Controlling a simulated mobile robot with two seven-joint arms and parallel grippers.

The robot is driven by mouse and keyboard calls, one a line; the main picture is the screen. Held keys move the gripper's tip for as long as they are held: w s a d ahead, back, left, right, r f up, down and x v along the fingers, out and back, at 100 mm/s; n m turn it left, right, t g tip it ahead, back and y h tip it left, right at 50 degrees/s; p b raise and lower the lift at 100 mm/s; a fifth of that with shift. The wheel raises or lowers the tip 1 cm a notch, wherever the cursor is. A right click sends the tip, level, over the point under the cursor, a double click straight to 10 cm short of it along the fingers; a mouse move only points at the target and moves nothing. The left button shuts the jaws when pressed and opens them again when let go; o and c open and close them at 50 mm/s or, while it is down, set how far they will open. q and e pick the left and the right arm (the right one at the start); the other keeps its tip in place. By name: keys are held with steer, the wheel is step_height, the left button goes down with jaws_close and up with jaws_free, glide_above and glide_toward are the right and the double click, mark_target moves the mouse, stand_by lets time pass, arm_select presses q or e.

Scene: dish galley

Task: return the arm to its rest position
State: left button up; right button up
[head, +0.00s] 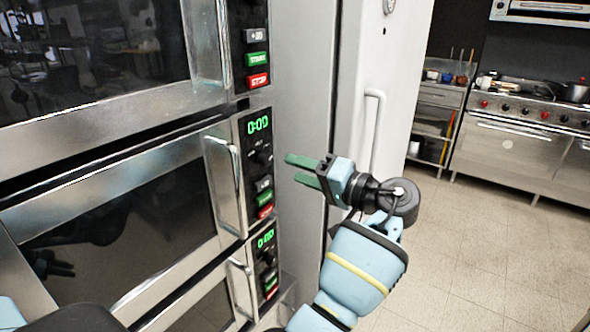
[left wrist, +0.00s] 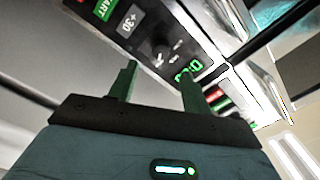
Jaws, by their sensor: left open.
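My left arm (head: 362,262) reaches up from the bottom of the head view, bent at the wrist. Its left gripper (head: 292,168) points left toward the control panel of the middle oven (head: 258,165), with a visible gap before the panel. The green fingers are apart with nothing between them. In the left wrist view the open gripper (left wrist: 159,70) has the panel beyond its fingertips, with the green digits (left wrist: 188,70) near the right finger. My right gripper is not in view.
Stacked ovens with protruding handles (head: 225,185) fill the left side. A tall white cabinet (head: 395,90) with a handle (head: 372,130) stands behind my left arm. A steel range (head: 520,150) and a shelf (head: 436,120) stand at the back right. The tiled floor (head: 480,250) is clear.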

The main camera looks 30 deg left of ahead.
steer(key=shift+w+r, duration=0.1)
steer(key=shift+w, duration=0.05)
